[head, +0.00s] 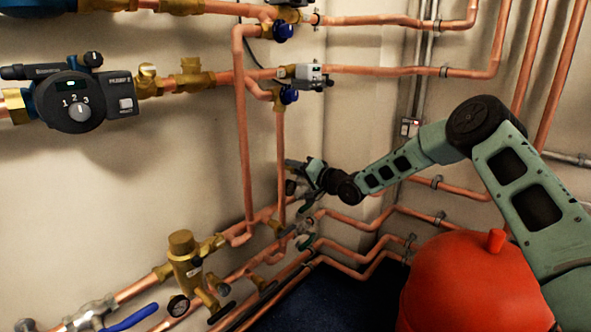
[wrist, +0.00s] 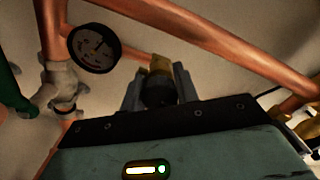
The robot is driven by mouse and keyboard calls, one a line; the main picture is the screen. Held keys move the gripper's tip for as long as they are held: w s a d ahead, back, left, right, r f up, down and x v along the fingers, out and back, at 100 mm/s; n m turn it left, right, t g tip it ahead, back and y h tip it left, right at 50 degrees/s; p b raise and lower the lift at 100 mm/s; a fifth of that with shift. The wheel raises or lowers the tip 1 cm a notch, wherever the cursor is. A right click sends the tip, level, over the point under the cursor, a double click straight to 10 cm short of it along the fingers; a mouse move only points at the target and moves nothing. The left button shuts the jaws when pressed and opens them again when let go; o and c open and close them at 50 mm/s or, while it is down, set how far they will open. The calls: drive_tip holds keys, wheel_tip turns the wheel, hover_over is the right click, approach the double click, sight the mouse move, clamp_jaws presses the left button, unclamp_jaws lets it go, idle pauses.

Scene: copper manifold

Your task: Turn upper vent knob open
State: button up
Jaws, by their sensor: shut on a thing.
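My gripper (head: 291,176) reaches left to the pipework at the middle of the head view. In the wrist view the two fingers of my gripper (wrist: 157,78) stand on either side of a dark round knob (wrist: 158,92) and are shut on it. A brass fitting (wrist: 160,65) shows just beyond the knob, against a copper pipe. In the head view the knob is too small and too covered by my gripper to make out clearly. How far the knob is turned cannot be told.
A round gauge (wrist: 94,47) sits left of my fingers, close to a grey valve body (wrist: 55,88). Copper pipes (wrist: 215,45) cross above and right. A red tank (head: 455,285) stands below my arm. A pump (head: 80,100) and brass valve (head: 184,258) are at left.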

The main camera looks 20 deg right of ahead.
drive_tip(key=shift+n, duration=0.3)
drive_tip(key=n+b, duration=0.1)
drive_tip(key=n, duration=0.4)
drive_tip(key=shift+n, duration=0.4)
drive_tip(key=n+b, duration=0.1)
drive_tip(key=n, duration=0.2)
drive_tip(key=shift+f+n, duration=0.1)
drive_tip(key=shift+n, duration=0.2)
drive_tip(key=n+b, duration=0.1)
drive_tip(key=n, duration=0.2)
drive_tip(key=shift+n+b, duration=0.3)
drive_tip(key=shift+b, duration=0.1)
drive_tip(key=n+b, duration=0.3)
drive_tip(key=n, duration=0.3)
drive_tip(key=shift+f+b, duration=0.1)
drive_tip(key=shift+b, duration=0.3)
drive_tip(key=shift+n+b, duration=1.25)
drive_tip(key=shift+n, duration=0.75)
drive_tip(key=o, duration=1)
drive_tip(key=shift+c, duration=0.2)
drive_tip(key=shift+s+d+r, duration=0.1)
drive_tip(key=shift+s+r, duration=0.05)
drive_tip(key=shift+r, duration=0.05)
